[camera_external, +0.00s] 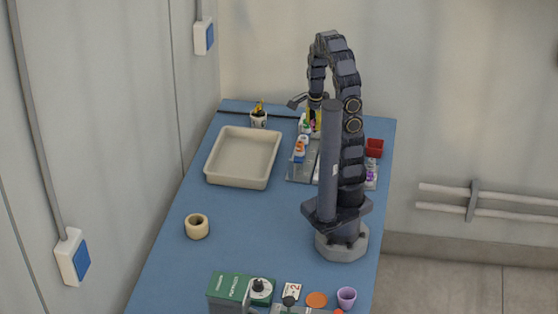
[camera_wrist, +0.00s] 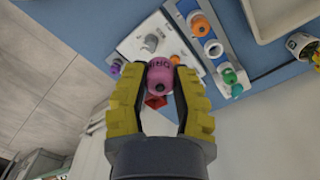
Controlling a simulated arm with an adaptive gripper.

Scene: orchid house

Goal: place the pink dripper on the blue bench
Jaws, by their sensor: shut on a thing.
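The pink dripper (camera_wrist: 160,78) sits between the two yellow fingers of my gripper (camera_wrist: 163,72) in the wrist view. The fingers are shut on its sides, and its dark tip faces the camera. In the external view my gripper (camera_external: 316,121) is at the far end of the bench, partly behind my arm; I cannot make out the dripper there. The blue bench (camera_external: 250,220) runs from the front to the back wall. It also shows in the wrist view (camera_wrist: 95,18), beyond the dripper.
A rack (camera_external: 301,171) with several coloured bottles, a cream tray (camera_external: 211,171), a small plant pot (camera_external: 259,120) and a red box (camera_external: 374,148) occupy the far end. A tape roll (camera_external: 197,227), green box (camera_external: 227,287) and purple cup (camera_external: 346,297) are nearer. The bench middle is clear.

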